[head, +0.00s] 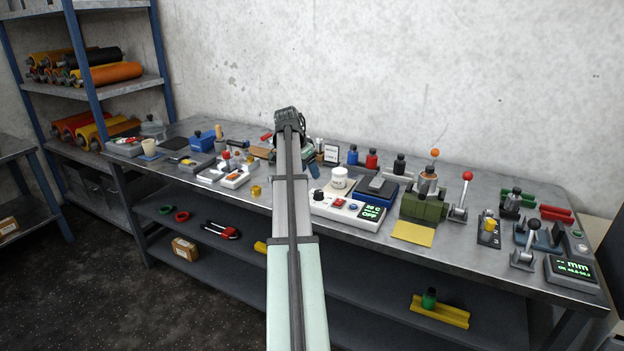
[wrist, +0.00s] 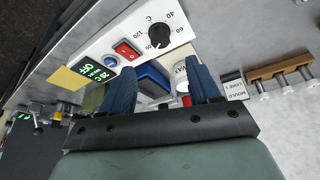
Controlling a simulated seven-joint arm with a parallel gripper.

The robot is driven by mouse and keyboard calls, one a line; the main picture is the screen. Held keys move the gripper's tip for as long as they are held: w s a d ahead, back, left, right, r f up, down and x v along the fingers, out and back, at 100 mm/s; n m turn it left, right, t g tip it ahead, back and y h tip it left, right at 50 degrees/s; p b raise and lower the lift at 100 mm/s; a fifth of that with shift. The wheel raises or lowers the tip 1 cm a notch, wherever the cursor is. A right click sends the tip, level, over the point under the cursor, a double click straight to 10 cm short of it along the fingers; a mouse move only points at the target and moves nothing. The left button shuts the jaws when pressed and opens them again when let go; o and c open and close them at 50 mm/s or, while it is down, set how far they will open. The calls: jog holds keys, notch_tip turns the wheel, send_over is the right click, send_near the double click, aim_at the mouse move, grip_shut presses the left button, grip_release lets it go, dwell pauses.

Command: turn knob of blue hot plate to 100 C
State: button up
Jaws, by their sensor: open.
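The hot plate's white control panel (head: 345,209) faces the table's front edge, right of my arm. Its display (head: 372,212) shows green text that looks like "20 C OFF". In the wrist view, the black round knob (wrist: 160,36) sits on the panel (wrist: 88,52) with 40, 60 and 120 marks around it; its exact setting is too small to read. A red switch (wrist: 127,50) and a blue button (wrist: 111,61) lie beside it. My gripper (wrist: 161,72) is open and empty, its blue fingers apart from the knob. In the head view, one blue finger (head: 314,169) shows by the hot plate.
A white jar (head: 339,178) stands behind the panel, with a blue device (head: 375,190) to its right. Several bottles and a small sign (head: 331,153) stand behind. A yellow pad (head: 412,233) and a green lever device (head: 424,205) are farther right.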

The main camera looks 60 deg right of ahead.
jog(key=shift+v, duration=1.25)
